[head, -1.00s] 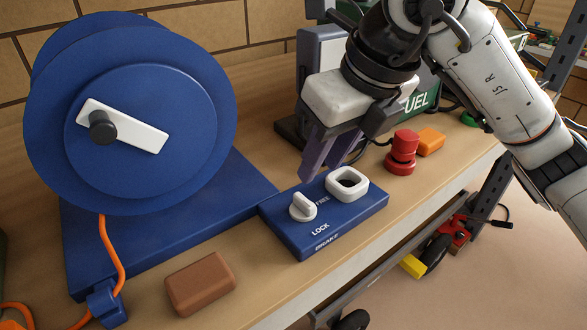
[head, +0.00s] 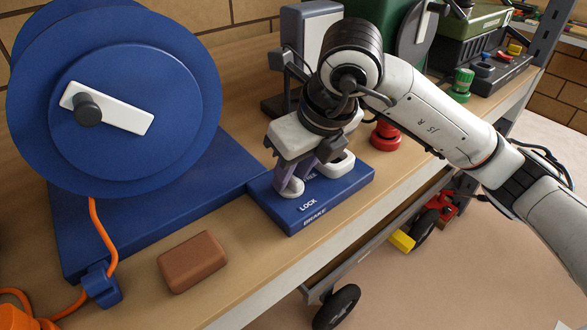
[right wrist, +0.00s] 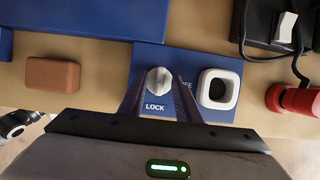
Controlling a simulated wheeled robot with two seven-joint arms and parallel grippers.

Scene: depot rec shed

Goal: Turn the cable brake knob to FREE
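The blue brake box (head: 345,190) sits on the bench, with LOCK and FREE lettering on top; FREE is partly covered by my gripper. Its white knob (right wrist: 160,81) shows in the right wrist view, with its ridge running roughly toward LOCK. In the head view only the knob's lower part (head: 292,190) shows below the fingers. My right gripper (right wrist: 160,90) is open, with one finger on each side of the knob. I cannot tell whether either finger touches it.
A square white ring (right wrist: 218,89) stands on the box close beside the right finger. A blue cable reel (head: 120,120) with an orange cable is at left. A brown block (head: 192,261) lies in front. The bench's front edge is near.

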